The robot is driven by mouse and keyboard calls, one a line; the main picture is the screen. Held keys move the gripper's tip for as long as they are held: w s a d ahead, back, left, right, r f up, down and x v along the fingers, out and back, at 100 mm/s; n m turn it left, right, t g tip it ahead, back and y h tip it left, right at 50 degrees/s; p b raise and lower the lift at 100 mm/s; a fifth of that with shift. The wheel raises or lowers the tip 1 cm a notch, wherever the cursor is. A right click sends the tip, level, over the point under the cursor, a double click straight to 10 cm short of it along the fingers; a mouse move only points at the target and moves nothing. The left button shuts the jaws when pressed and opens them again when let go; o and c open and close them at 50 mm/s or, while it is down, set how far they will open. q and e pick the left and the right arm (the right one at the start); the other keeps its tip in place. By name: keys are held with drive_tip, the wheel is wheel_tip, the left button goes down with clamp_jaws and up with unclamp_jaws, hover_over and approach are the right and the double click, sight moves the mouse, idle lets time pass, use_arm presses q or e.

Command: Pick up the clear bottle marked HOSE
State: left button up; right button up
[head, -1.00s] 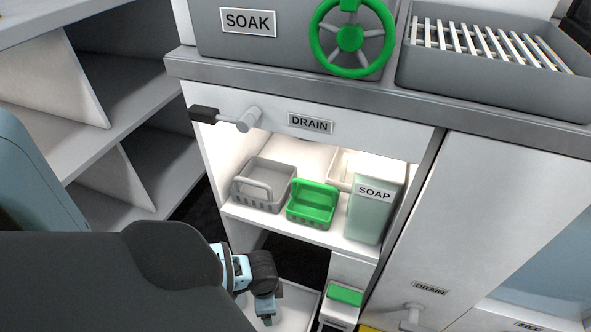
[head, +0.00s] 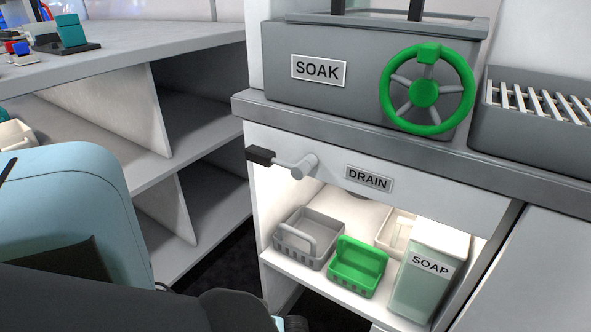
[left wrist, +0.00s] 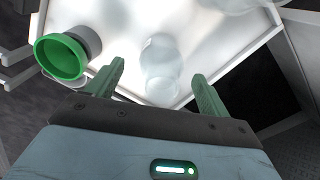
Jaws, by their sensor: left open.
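A clear, rounded bottle (left wrist: 161,58) shows in the left wrist view, on or over a white tray-like surface (left wrist: 215,42). I cannot make out any HOSE marking on it. My left gripper (left wrist: 157,72) is open, and its two green fingers point toward the bottle. The bottle's lower part lies between the fingertips in the picture. I cannot tell how far it is from them, and no finger visibly touches it. In the head view the bottle and the left fingers are out of sight. My right gripper is not in view.
In the head view, a lit shelf holds a grey basket (head: 308,240), a green basket (head: 357,268) and a SOAP container (head: 428,275). A black-tipped handle (head: 280,160) juts out above.

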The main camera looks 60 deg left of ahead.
use_arm(q)
wheel_tip(320, 180, down, 4)
drive_tip(key=shift+r+b, duration=0.2)
drive_tip(key=shift+b, duration=0.7)
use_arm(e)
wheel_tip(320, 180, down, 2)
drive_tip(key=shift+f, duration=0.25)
use_arm(q)
drive_tip(key=shift+r, duration=0.1)
drive_tip(key=shift+a, duration=0.1)
drive_tip(key=c, duration=1.1)
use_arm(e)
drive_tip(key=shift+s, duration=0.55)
